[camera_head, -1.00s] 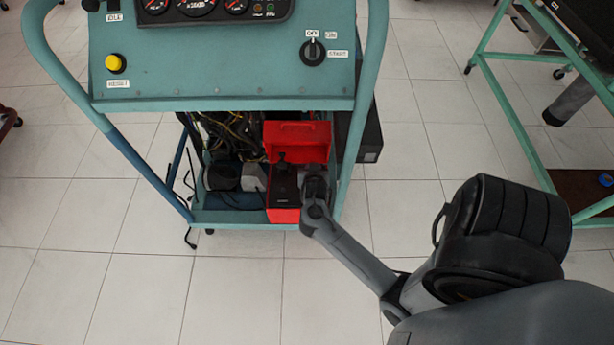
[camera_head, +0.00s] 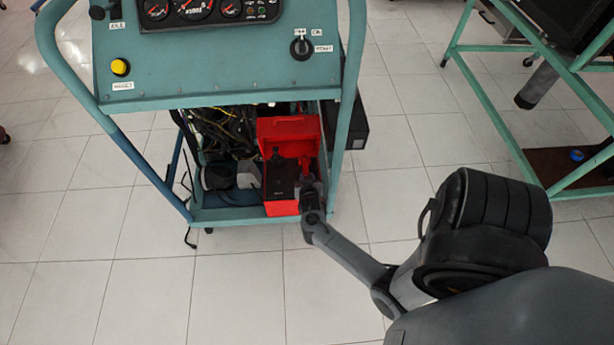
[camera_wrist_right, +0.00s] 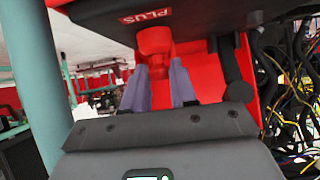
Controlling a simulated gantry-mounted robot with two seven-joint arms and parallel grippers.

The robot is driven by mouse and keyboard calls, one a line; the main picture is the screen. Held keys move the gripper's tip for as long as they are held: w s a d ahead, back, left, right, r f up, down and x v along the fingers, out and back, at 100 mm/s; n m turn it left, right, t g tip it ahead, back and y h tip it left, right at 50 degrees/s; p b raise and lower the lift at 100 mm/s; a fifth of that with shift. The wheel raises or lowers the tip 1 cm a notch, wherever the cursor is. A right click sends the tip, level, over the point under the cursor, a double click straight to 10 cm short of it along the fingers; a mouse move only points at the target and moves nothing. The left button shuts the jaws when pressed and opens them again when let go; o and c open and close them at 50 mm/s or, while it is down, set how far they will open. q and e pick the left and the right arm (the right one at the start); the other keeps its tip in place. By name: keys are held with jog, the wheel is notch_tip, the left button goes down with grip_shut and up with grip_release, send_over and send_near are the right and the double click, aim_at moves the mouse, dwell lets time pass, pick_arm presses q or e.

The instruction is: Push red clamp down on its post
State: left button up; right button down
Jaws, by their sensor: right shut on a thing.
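The red clamp (camera_head: 306,166) shows in the head view at the right side of the dark battery (camera_head: 281,182), inside the open red box (camera_head: 280,210). In the right wrist view the red clamp (camera_wrist_right: 153,42) lies at the tips of my right gripper (camera_wrist_right: 159,70), whose two grey-purple fingers are shut on it. My right gripper (camera_head: 309,182) also shows in the head view, reaching in from the right. The post under the clamp is hidden, so I cannot tell how the clamp sits on it. My left gripper is out of view.
The teal trainer frame (camera_head: 346,130) and its panel (camera_head: 215,65) stand above and beside the box. The raised red lid (camera_head: 287,128) is behind the battery. Loose wires (camera_wrist_right: 285,85) hang at the right in the wrist view. Tiled floor in front is clear.

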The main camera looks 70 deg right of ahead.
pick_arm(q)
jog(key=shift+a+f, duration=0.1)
pick_arm(e)
jog(key=shift+s+a+f, duration=0.2)
jog(key=shift+f, duration=0.4)
jog(key=c, duration=0.9)
grip_release()
jog(key=shift+w, duration=0.1)
jog(key=shift+c, duration=0.2)
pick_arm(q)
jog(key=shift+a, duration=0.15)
pick_arm(e)
jog(key=shift+r, duration=0.15)
jog(key=shift+r, duration=0.1)
